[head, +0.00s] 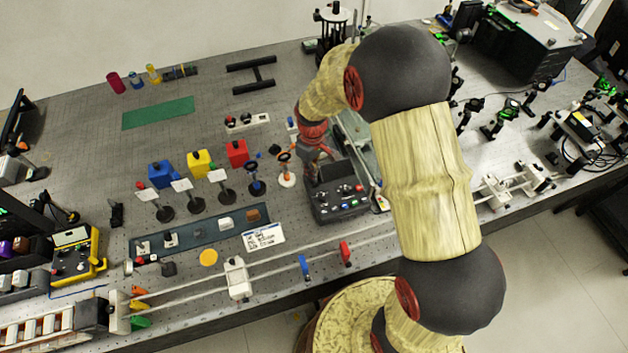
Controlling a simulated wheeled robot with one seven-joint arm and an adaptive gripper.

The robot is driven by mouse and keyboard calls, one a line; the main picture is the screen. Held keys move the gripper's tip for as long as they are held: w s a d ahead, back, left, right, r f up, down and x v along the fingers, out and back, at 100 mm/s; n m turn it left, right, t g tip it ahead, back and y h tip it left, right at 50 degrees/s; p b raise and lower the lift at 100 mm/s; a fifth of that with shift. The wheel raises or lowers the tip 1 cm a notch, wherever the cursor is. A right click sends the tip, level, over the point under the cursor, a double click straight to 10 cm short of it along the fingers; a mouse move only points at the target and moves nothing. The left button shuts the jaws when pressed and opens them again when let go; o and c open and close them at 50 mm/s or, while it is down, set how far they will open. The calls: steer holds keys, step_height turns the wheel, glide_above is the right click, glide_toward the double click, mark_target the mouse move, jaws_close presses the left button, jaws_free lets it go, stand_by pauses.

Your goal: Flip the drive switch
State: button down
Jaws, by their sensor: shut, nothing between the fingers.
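A dark control box (340,207) with several small knobs or switches on its top face stands near the middle of the bench. I cannot read its labels, so I cannot tell which control is the drive switch. My gripper (314,162) points down at the back left corner of this box. It is shut and empty. The fingertips are small and partly lost against the dark box, and I cannot tell whether they touch it. My arm covers the bench to the right of the box.
A white strip with dark knobs (247,122) lies behind left. Blue (160,174), yellow (199,162) and red (238,153) blocks stand left, with stand-mounted plates before them. A white rail (190,293) runs along the front. A yellow-framed panel (75,257) is far left.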

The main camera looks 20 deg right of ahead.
steer(key=shift+r+p, duration=1.75)
steer(key=shift+r, duration=1.3)
steer(key=shift+f, duration=0.1)
steer(key=shift+s+m, duration=0.25)
steer(key=shift+m, duration=0.15)
steer(key=s+r+m+t+b, duration=0.2)
steer(key=s+r+b, duration=0.4)
steer(key=s, duration=0.6)
steer(key=s+r+m+t+b, duration=0.3)
steer(key=s+r+b, duration=0.3)
steer(key=s+r, duration=0.4)
steer(key=shift+s+t, duration=0.3)
steer(key=shift+s, duration=0.7)
steer(key=shift+r, duration=0.1)
